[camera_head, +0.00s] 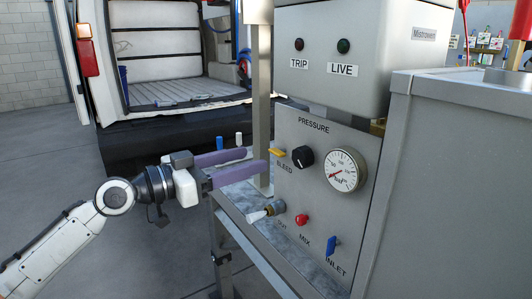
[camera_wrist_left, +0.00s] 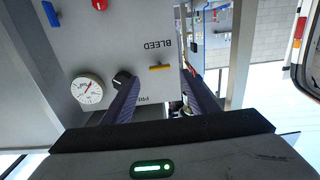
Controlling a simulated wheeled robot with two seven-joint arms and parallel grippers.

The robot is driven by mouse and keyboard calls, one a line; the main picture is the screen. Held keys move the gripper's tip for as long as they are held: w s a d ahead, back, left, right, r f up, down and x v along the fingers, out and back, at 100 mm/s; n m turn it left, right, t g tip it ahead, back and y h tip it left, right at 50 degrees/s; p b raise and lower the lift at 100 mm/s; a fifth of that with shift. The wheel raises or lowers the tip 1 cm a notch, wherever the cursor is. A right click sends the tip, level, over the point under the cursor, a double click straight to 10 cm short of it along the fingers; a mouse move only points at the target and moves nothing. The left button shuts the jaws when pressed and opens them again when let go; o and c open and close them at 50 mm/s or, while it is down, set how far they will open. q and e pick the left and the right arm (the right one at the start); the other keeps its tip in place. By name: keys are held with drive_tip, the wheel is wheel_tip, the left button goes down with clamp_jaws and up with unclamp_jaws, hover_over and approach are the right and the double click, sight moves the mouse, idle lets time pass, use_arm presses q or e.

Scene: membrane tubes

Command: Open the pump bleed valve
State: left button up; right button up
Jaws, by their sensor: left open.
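The bleed valve's yellow lever (camera_head: 277,152) sits on the grey panel (camera_head: 335,215) above the label BLEED, and its handle looks roughly level. In the wrist view the yellow lever (camera_wrist_left: 160,68) appears just beyond the gap between my fingers. My left gripper (camera_head: 256,161) is open, with its two purple fingers pointing at the panel close to the lever. Its fingers (camera_wrist_left: 160,80) also show spread apart and empty in the wrist view. I cannot tell whether a fingertip touches the panel. My right gripper is not in view.
A black knob (camera_head: 303,157) and pressure gauge (camera_head: 344,169) are right of the lever. Below are a white-tipped outlet valve (camera_head: 264,211), a red mix knob (camera_head: 302,219) and a blue inlet lever (camera_head: 333,246). A metal post (camera_head: 261,90) stands beside the panel's left edge.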

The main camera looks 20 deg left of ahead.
sight(273, 153)
use_arm(q)
drive_tip(key=x, duration=0.4)
drive_tip(key=shift+w+d+p, duration=0.2)
drive_tip(key=shift+p, duration=0.15)
drive_tip(key=shift+w+d, duration=0.45)
drive_tip(key=shift+w, duration=0.05)
drive_tip(key=c, duration=1.1)
drive_tip(key=shift+o, duration=0.2)
